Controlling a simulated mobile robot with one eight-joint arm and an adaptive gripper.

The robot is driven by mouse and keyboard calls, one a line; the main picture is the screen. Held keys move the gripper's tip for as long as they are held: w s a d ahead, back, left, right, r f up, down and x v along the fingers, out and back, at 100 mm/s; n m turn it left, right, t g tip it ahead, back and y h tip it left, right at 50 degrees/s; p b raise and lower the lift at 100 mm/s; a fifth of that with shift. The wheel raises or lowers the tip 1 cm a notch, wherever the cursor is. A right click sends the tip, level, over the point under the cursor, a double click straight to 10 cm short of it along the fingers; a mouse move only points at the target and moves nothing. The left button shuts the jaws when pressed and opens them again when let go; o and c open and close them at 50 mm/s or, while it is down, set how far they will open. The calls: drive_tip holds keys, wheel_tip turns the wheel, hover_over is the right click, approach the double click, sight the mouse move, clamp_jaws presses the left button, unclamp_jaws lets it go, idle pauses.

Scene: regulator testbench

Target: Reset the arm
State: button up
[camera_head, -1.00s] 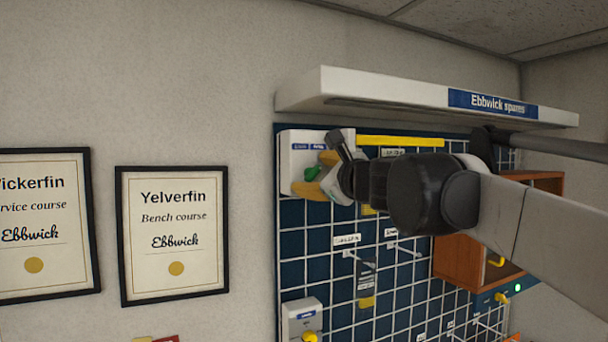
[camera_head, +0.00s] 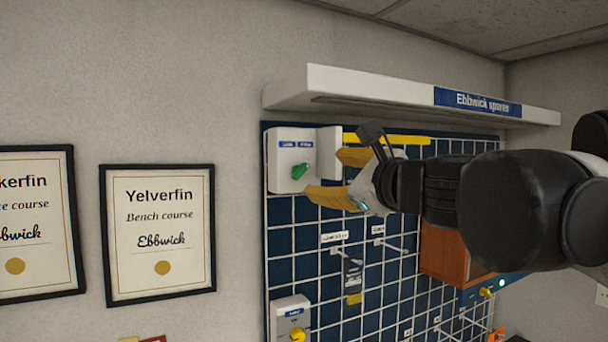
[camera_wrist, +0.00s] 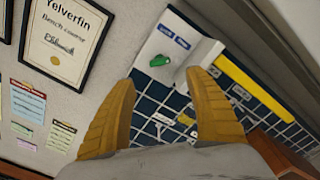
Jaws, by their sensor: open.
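My gripper (camera_head: 338,177) is open and empty, with two yellow fingers spread apart. It is in front of the upper left of the blue pegboard. A white box with a green knob (camera_head: 299,171) is mounted there, just left of my fingertips. In the wrist view my fingers (camera_wrist: 166,112) reach up from below. The green knob (camera_wrist: 160,60) shows between and beyond them, clear of both. My arm stretches in from the right and hides part of the board.
A white shelf labelled "Ebbwick spares" (camera_head: 400,98) juts out above the board. A yellow strip (camera_head: 388,139) lies under it. A second white box with a yellow knob (camera_head: 292,322), hooks and a wooden box (camera_head: 445,253) are lower. Framed certificates (camera_head: 160,235) hang left; bare wall lies between.

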drive_tip(key=shift+s, duration=0.1)
drive_tip(key=s+a+f+n+g+b, duration=0.1)
drive_tip(key=s+f+n+g+b, duration=0.2)
drive_tip(key=f+b, duration=0.75)
drive_tip(key=s+f+n+g+b, duration=0.1)
drive_tip(key=s+f+n+b, duration=0.35)
drive_tip(key=f, duration=1.35)
drive_tip(key=s+a+f+n+g+b, duration=0.15)
drive_tip(key=f+n+b, duration=0.4)
drive_tip(key=f, duration=0.85)
drive_tip(key=s+d+f+n+g+h+b, duration=0.1)
drive_tip(key=f+b, duration=0.5)
drive_tip(key=f, duration=0.7)
drive_tip(key=s+d+f+n+g+h+b, duration=0.1)
drive_tip(key=s+d+f+n+h+b, duration=0.2)
drive_tip(key=f, duration=1.1)
drive_tip(key=s+d+f+n+g+h+b, duration=0.2)
drive_tip(key=s+d+f+n+b, duration=0.3)
drive_tip(key=f, duration=0.9)
drive_tip(key=s+d+h+b, duration=0.1)
drive_tip(key=s+d+b, duration=0.2)
drive_tip(key=b, duration=0.1)
drive_tip(key=shift+s+n, duration=0.3)
drive_tip(key=shift+s, duration=0.05)
